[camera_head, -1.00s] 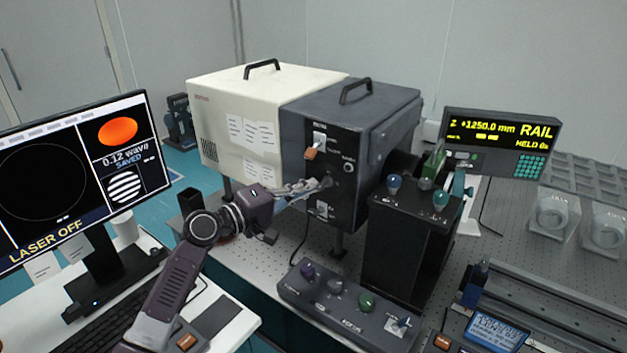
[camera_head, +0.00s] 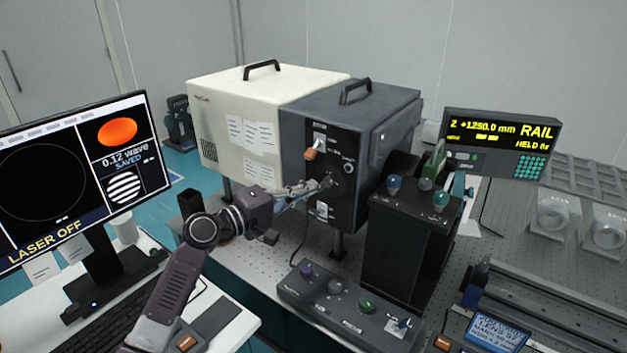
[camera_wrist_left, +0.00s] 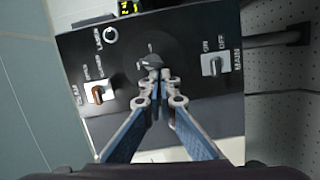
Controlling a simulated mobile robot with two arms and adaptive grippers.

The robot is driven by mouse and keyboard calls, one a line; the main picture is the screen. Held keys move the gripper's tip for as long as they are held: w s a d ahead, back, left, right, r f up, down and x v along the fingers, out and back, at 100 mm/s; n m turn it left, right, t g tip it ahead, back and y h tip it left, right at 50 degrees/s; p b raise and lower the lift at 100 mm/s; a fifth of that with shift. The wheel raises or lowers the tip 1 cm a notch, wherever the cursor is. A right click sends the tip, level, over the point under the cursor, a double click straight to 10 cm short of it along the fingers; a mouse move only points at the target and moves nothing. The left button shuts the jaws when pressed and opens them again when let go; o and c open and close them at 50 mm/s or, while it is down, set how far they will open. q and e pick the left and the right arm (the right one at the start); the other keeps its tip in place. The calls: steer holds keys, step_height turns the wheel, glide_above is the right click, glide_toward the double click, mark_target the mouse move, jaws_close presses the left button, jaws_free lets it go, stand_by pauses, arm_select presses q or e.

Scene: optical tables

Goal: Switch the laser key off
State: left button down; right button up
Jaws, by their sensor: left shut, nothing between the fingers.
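The laser key (camera_wrist_left: 150,61) is a small grey knob on a round dark plate, on the dark front panel (camera_head: 345,208) of the laser box. My left gripper (camera_head: 318,186) is shut and empty, its fingertips at the key. In the left wrist view the gripper (camera_wrist_left: 158,78) points straight at the key; the tips overlap its lower edge, and I cannot tell if they touch. In the head view the fingers hide most of the key. The monitor (camera_head: 60,180) reads "LASER OFF". My right gripper is not in view.
The panel also carries an orange-tipped switch (camera_head: 311,153) above the key, and a MAIN on/off switch (camera_wrist_left: 215,64). A control box with several knobs (camera_head: 345,305) stands below on the perforated table. A dark knob tower (camera_head: 408,250) stands close on the right.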

arm_select(q)
steer(key=shift+f+n, duration=0.1)
steer(key=shift+n, duration=0.3)
stand_by(0.6)
